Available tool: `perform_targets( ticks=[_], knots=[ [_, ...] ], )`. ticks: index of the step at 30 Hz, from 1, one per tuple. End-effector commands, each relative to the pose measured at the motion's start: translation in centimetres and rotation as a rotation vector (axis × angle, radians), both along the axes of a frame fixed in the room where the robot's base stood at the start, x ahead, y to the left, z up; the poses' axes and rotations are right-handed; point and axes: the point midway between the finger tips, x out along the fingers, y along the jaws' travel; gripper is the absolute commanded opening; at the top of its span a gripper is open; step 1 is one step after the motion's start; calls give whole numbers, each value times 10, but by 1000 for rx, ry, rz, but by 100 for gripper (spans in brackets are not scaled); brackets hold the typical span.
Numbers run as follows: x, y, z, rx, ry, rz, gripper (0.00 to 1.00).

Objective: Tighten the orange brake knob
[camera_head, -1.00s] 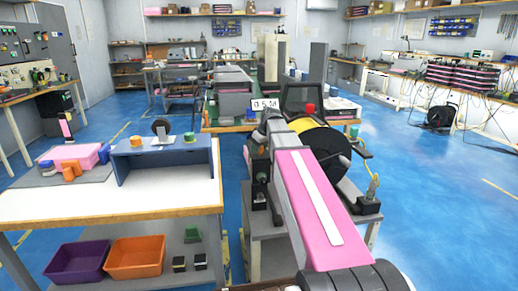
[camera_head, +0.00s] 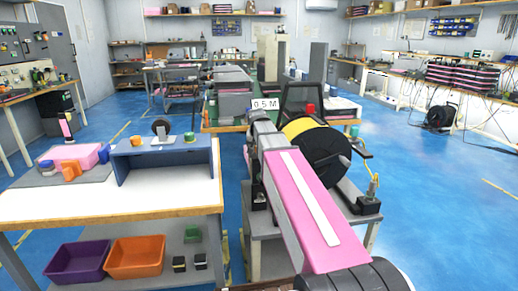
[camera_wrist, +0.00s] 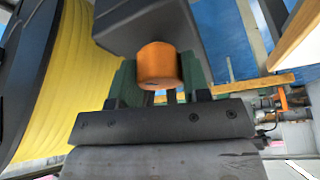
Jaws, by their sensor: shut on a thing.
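The orange brake knob (camera_wrist: 158,64) is a short cylinder in the upper middle of the wrist view, against a dark grey housing (camera_wrist: 150,22). My gripper (camera_wrist: 160,80) is shut on it, with a dark green finger on either side. The knob's contact with the fingers is partly hidden. In the head view my pink arm reaches forward to the reel stand, and the knob and my fingertips are hidden there behind my arm.
A yellow cable reel (camera_head: 308,135) with a black flange stands close to my arm; its yellow winding (camera_wrist: 62,75) fills the wrist view's left side. A white-topped bench (camera_head: 110,200) with a blue shelf (camera_head: 165,155) stands left. Blue floor is open at right.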

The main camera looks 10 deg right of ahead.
Motion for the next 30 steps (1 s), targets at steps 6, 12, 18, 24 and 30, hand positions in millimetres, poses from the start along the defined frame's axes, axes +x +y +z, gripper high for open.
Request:
perform_targets(
  ticks=[6, 12, 18, 24, 30],
  knots=[
    [2, 1, 1, -1, -3, -191, 19],
    [2, 0, 2, -1, -4, -334, 19],
    [1, 0, 2, 0, -4, -429, 19],
    [1, 0, 2, 0, -5, -478, 19],
    [1, 0, 2, 0, -6, -491, 19]
  ],
)
